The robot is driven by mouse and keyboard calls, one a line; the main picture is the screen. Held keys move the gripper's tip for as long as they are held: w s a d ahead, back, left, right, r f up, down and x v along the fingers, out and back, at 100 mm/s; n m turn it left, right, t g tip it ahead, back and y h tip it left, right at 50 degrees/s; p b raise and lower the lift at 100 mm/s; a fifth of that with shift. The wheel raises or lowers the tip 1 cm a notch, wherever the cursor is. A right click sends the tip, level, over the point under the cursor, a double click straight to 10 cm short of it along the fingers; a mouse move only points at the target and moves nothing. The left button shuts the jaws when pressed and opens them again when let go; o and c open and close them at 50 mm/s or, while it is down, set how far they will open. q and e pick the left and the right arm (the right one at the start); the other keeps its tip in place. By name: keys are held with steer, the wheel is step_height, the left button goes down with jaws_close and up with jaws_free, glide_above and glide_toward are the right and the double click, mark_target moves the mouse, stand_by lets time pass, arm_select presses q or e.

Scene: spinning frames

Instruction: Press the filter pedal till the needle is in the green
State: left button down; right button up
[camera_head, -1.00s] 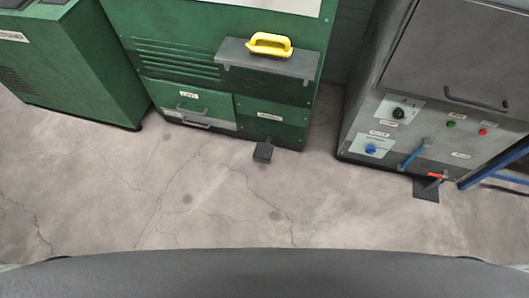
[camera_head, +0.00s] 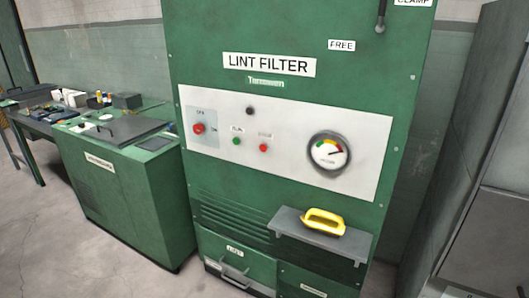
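The green lint filter cabinet (camera_head: 300,92) stands upright in the middle of the head view. Its round white gauge (camera_head: 322,146) sits at the right of the pale control panel (camera_head: 374,134). The dial has coloured bands with red at the right. The needle seems to point right, toward the red, but it is too small to be sure. The filter pedal is out of view below the frame. Neither of my grippers is in view.
A lower green machine (camera_head: 120,185) and a cluttered bench (camera_head: 40,118) stand left. A grey machine (camera_head: 490,230) stands right. The floor (camera_head: 60,260) at lower left is clear.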

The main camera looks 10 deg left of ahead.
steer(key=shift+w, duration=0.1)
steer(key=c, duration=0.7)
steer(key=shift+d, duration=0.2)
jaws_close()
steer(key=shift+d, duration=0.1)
